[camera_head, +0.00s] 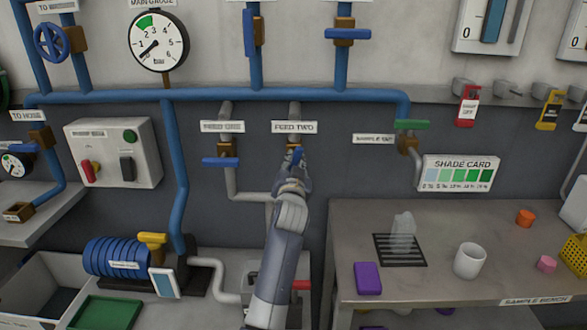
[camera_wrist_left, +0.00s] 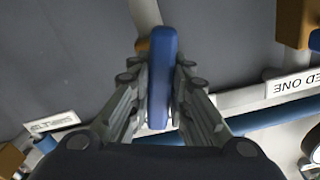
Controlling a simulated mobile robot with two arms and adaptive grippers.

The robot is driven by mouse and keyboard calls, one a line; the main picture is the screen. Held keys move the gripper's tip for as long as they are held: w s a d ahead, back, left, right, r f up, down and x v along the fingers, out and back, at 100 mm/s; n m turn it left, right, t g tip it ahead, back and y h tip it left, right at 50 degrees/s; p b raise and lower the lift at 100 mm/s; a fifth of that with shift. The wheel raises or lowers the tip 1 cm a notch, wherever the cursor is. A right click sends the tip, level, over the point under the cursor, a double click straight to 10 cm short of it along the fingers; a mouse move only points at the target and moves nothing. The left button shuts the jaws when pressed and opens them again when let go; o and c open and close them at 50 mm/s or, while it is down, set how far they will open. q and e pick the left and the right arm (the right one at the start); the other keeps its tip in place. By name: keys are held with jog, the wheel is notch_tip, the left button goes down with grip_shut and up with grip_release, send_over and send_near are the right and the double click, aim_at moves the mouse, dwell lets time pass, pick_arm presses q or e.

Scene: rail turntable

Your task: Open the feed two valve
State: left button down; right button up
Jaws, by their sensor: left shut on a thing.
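The feed two valve sits under the "FEED TWO" label (camera_head: 295,127) on a grey pipe. My left gripper (camera_head: 296,165) reaches up to it and covers most of it in the head view. Only a bit of its blue handle (camera_head: 299,151) shows there. In the left wrist view, the blue handle (camera_wrist_left: 163,80) stands between both fingers of my left gripper (camera_wrist_left: 161,95), which are shut on it. There the handle looks roughly in line with the pale pipe behind it. My right gripper is not in view.
The feed one valve's blue handle (camera_head: 220,161) lies level, just left. A green handle (camera_head: 412,125) is to the right. A blue pipe (camera_head: 270,96) runs across above. The workbench (camera_head: 440,290) at right holds a white cup (camera_head: 470,260) and a purple block (camera_head: 368,278).

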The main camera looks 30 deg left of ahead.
pick_arm(q)
jog(key=shift+f+n+b, duration=0.1)
jog(key=shift+n+b, duration=0.2)
jog(key=shift+n, duration=0.8)
jog(key=c, duration=1.5)
grip_release()
notch_tip(320, 180, up, 10)
jog(key=shift+r, duration=0.1)
jog(key=shift+f, duration=0.2)
